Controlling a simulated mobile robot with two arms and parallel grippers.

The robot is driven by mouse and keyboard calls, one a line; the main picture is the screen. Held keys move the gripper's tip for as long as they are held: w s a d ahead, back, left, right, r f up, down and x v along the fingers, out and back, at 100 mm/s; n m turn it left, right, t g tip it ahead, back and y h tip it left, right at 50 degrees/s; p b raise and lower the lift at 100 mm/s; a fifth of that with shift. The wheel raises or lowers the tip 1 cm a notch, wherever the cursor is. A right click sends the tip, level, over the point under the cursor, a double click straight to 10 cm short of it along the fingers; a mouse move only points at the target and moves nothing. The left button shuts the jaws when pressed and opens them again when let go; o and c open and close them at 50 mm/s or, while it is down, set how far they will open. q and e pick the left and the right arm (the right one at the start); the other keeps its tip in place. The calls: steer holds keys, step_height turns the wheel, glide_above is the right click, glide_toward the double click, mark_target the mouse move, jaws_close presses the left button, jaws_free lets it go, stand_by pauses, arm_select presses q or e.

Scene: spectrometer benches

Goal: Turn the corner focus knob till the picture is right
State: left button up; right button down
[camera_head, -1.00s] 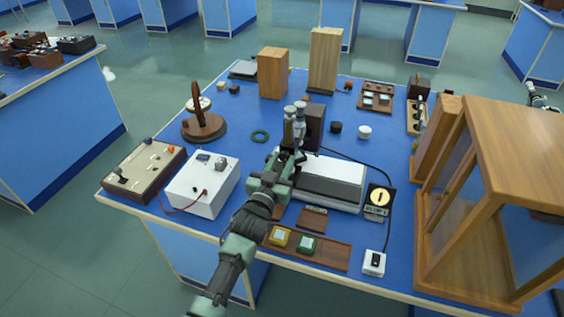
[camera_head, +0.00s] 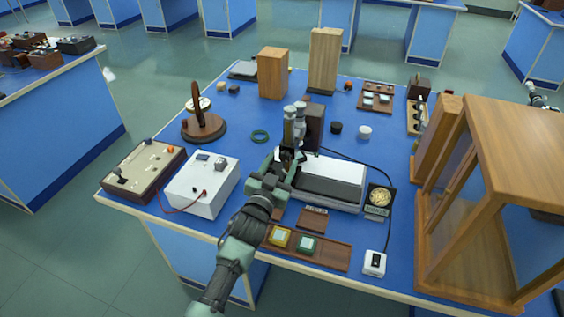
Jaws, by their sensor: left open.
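The instrument (camera_head: 335,177) is a light grey box with upright metal tubes (camera_head: 298,120) at its left end. My left gripper (camera_head: 287,156) is open at that left end, close to the foot of the tubes. The corner focus knob cannot be made out; my gripper and wrist cover that part, so I cannot tell whether the fingers touch it. The small dark-framed display (camera_head: 380,197) right of the box shows a round pale-yellow picture with mottled texture. A label plate (camera_head: 376,211) sits below it.
A white meter box (camera_head: 203,187) and a brown control box (camera_head: 145,166) stand left. A wooden tray (camera_head: 335,257) with yellow and green blocks lies in front. A glass-sided wooden case (camera_head: 510,180) blocks the right. A white switch box (camera_head: 374,263) stands at the front.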

arm_select(q)
steer(key=v, duration=0.7)
steer(key=shift+b, duration=0.4)
steer(key=shift+r, duration=0.1)
